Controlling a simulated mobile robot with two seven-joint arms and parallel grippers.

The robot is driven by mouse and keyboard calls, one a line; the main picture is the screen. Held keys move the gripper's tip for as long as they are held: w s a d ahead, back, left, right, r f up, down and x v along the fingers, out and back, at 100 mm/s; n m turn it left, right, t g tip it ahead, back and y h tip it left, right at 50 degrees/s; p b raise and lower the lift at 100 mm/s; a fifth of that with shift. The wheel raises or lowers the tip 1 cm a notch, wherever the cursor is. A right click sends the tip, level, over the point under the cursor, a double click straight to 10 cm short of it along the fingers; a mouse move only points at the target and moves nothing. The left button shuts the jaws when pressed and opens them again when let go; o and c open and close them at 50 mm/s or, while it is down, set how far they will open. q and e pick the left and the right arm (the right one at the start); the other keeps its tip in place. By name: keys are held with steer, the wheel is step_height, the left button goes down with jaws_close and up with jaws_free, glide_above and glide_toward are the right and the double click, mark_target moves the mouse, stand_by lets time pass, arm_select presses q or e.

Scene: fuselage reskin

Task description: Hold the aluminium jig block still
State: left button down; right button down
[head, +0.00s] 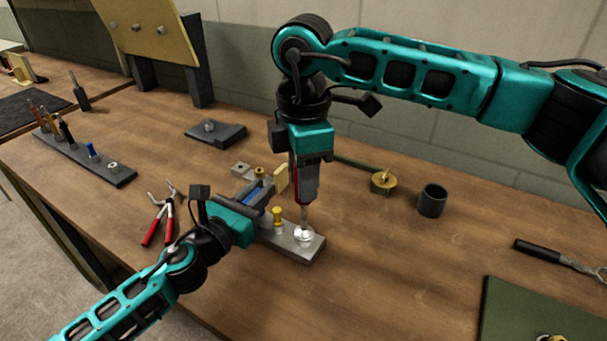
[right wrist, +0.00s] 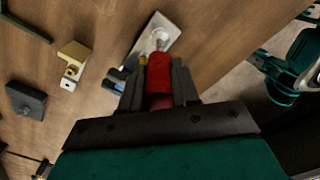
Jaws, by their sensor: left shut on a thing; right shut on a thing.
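The aluminium jig block (head: 312,249) is a pale metal bar lying on the bench in the middle of the head view. It also shows in the right wrist view (right wrist: 165,28). A yellow-topped pin (head: 277,215) stands on it, and a bright round fitting (head: 303,235) sits at its near right end. My left gripper (head: 262,194) is shut on the block's far left part; its fingers hide the exact contact. My right gripper (head: 306,185) is shut on a red-handled tool (right wrist: 159,78), which is upright with its metal tip at the round fitting.
Red-handled pliers (head: 160,219) lie left of the block. A tool rack (head: 85,158), a dark grey block (head: 214,132), a brass piece (head: 383,181) and a dark cup (head: 432,201) stand around. A green mat (head: 520,315) lies front right. The front middle is clear.

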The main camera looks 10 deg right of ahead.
steer(key=shift+r, duration=0.2)
stand_by(0.5)
steer(key=shift+r, duration=0.75)
steer(key=n, duration=1.7)
steer(key=shift+n, duration=0.4)
steer(key=n, duration=0.6)
steer(key=shift+d, duration=0.1)
